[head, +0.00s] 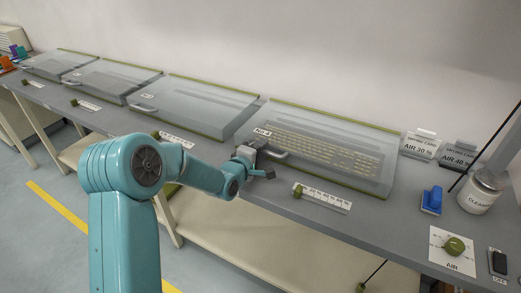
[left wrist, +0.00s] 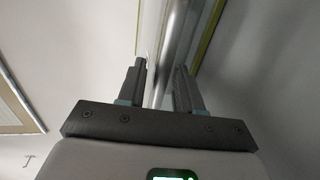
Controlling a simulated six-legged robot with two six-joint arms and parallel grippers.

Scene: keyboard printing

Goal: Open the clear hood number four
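The clear hood number four (head: 385,178) is a low transparent box with a green back edge, closed over a pale keyboard (head: 315,146), with a "No.4" label at its left corner. Its metal handle (head: 278,154) is at the front left. My left gripper (head: 262,172) is at that front left corner, by the handle. In the left wrist view, the gripper (left wrist: 162,85) has its fingers apart, with a metal bar (left wrist: 173,40), seemingly the handle, running between them. I cannot tell whether either finger touches it. My right gripper is not in view.
More clear hoods (head: 195,105) line the bench to the left. A ruler-like strip with a green knob (head: 298,191) lies in front of hood four. To the right are a blue block (head: 432,200), a white CLEANER can (head: 480,192), an AIR dial (head: 454,246) and air cards (head: 420,145).

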